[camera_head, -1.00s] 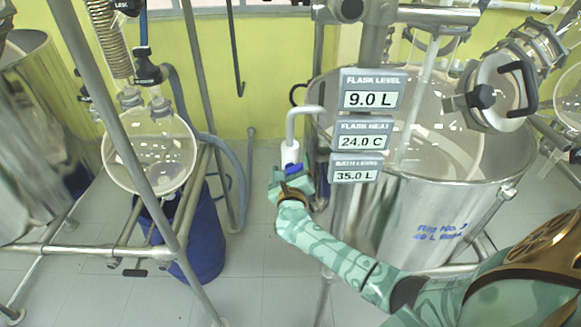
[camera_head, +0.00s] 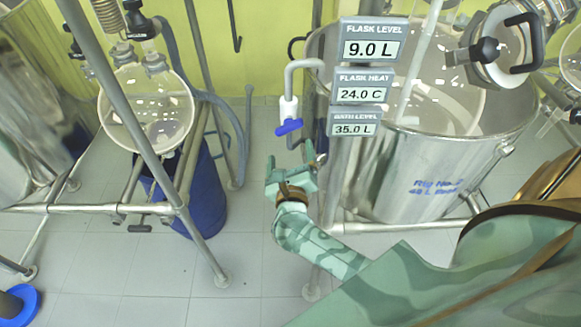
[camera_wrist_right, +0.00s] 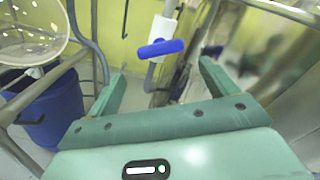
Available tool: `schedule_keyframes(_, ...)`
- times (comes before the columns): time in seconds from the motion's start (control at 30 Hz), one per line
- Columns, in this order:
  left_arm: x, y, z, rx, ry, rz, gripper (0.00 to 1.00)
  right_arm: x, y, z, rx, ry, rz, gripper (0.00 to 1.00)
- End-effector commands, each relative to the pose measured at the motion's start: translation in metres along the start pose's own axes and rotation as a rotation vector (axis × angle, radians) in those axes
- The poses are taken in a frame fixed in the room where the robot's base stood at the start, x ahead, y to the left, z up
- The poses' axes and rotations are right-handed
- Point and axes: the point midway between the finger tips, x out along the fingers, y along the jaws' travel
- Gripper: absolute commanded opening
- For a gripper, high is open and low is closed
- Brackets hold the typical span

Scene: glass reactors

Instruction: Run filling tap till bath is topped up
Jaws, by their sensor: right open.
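The filling tap is a white valve body with a blue lever (camera_head: 289,127) on a bent grey pipe, left of the readouts in the head view. The lever lies roughly crosswise; it also shows in the right wrist view (camera_wrist_right: 161,48). My right gripper (camera_head: 291,162) is open and empty, just below the lever and apart from it. In the wrist view its fingers (camera_wrist_right: 160,78) stand on either side below the lever. The steel bath (camera_head: 400,180) stands to the right. The bath level readout (camera_head: 355,129) shows 35.0 L. My left gripper is not in view.
The flask level readout (camera_head: 373,49) shows 9.0 L and the flask heat readout (camera_head: 361,95) shows 24.0 C. Metal frame poles (camera_head: 130,120) and a blue drum (camera_head: 195,200) stand left.

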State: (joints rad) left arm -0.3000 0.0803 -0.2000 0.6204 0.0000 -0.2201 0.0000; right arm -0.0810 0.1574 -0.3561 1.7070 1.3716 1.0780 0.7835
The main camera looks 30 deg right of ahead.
Motion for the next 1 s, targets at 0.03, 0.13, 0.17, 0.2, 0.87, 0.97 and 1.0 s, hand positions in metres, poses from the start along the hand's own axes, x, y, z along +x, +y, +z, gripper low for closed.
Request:
schedule_keyframes(0.03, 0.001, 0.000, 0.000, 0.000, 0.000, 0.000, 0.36, -0.011, 0.001, -0.001, 0.001, 0.002, 0.002, 0.85)
schedule_keyframes(0.13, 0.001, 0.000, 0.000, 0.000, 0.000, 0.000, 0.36, -0.026, 0.001, -0.001, 0.000, 0.002, 0.002, 0.85)
schedule_keyframes(0.17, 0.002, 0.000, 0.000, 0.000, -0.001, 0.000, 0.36, -0.030, 0.001, -0.001, 0.000, 0.001, 0.001, 0.85)
schedule_keyframes(0.2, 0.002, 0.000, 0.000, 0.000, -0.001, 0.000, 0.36, -0.033, 0.001, -0.001, 0.000, 0.001, 0.001, 0.85)
schedule_keyframes(0.87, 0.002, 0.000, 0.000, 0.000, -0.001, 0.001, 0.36, -0.039, 0.000, 0.000, 0.000, 0.000, 0.001, 0.85)
schedule_keyframes(0.97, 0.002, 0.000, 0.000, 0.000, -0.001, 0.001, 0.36, -0.039, 0.000, 0.000, 0.000, 0.000, 0.001, 0.85)
schedule_keyframes(1.0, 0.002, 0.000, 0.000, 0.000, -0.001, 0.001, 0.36, -0.039, 0.000, 0.000, 0.000, 0.000, 0.001, 0.85)
